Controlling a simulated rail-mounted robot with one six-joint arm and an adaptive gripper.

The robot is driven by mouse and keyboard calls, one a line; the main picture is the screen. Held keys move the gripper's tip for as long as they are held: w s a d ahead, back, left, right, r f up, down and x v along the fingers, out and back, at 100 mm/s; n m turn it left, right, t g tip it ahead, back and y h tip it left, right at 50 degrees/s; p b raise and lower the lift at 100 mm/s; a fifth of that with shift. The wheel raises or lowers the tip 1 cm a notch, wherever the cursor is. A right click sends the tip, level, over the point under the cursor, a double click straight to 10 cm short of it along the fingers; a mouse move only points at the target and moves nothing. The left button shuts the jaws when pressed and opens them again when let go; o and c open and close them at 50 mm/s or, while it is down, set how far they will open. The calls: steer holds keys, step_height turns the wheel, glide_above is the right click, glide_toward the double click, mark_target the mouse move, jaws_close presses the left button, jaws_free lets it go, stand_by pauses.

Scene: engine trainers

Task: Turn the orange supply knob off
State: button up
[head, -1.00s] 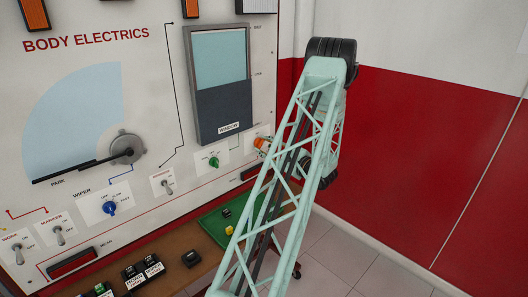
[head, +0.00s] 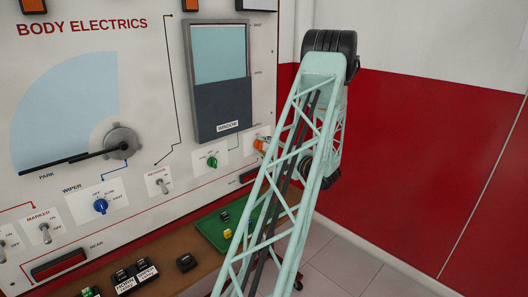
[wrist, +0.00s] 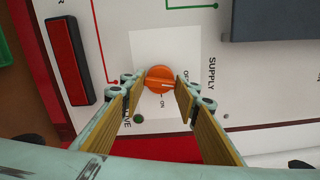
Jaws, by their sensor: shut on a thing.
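The orange supply knob (wrist: 158,76) sits on a white plate (wrist: 160,45) on the panel, in the upper middle of the wrist view. My gripper (wrist: 160,82) is shut on it, with one yellow-padded finger at each side. A pale line on the knob points towards the right of the picture, near the OFF and ON lettering; I cannot tell exactly which mark it meets. In the head view the knob (head: 261,145) shows as a small orange patch at the panel's right edge. My own arm hides most of the gripper there.
A red bar (wrist: 68,60) is left of the knob in the wrist view. In the head view, a green knob (head: 212,162) and the window display (head: 222,112) are left of it. A green tray (head: 213,236) with small blocks lies below. Floor at right is clear.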

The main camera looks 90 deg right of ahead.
steer(key=shift+n, duration=1.2)
steer(key=o, duration=0.9)
steer(key=shift+s+a, duration=0.1)
steer(key=shift+v, duration=5.9)
